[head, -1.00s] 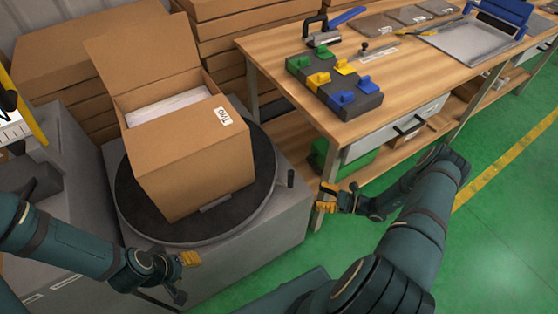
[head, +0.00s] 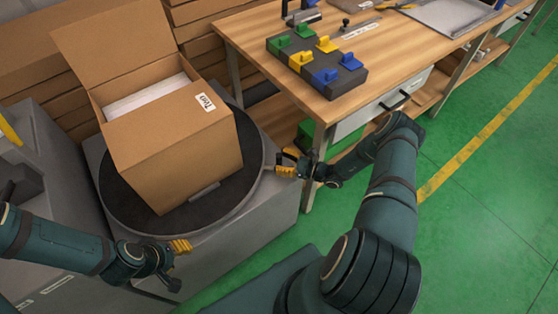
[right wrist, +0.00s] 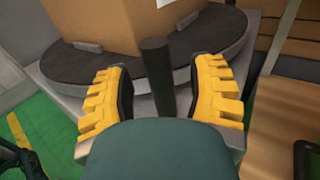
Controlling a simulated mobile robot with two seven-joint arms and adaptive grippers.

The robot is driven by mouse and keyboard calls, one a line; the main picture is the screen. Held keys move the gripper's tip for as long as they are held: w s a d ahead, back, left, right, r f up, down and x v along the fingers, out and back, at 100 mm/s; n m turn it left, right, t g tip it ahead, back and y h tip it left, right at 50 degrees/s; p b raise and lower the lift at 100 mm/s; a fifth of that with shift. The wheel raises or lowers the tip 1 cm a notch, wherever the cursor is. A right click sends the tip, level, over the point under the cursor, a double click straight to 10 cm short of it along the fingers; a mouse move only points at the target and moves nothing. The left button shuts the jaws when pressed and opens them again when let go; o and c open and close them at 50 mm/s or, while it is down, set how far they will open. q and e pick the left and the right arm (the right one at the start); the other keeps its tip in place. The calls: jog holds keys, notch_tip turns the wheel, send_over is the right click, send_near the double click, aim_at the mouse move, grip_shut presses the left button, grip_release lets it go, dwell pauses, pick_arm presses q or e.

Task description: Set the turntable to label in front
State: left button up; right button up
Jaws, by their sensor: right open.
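The round dark turntable (head: 232,205) sits on a grey base and carries an open cardboard box (head: 175,150). A white label (head: 205,102) is near the box's upper right edge. The turntable's dark upright handle (right wrist: 156,75) stands between the two yellow fingers of my right gripper (right wrist: 160,90) in the right wrist view. That gripper is open, with gaps on both sides of the handle. In the head view my right gripper (head: 290,163) is at the turntable's right rim and hides the handle. My left gripper (head: 181,250) is in front of the base; its finger opening is unclear.
A wooden workbench (head: 300,85) stands to the right, with a dark block of coloured clips (head: 318,65) on it. Stacked cardboard (head: 40,75) is behind the turntable. Green floor (head: 470,200) is free at the right.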

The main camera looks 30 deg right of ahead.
jog(key=shift+w+a, duration=0.35)
jog(key=shift+w, duration=0.15)
grip_shut()
jog(key=shift+s, duration=0.15)
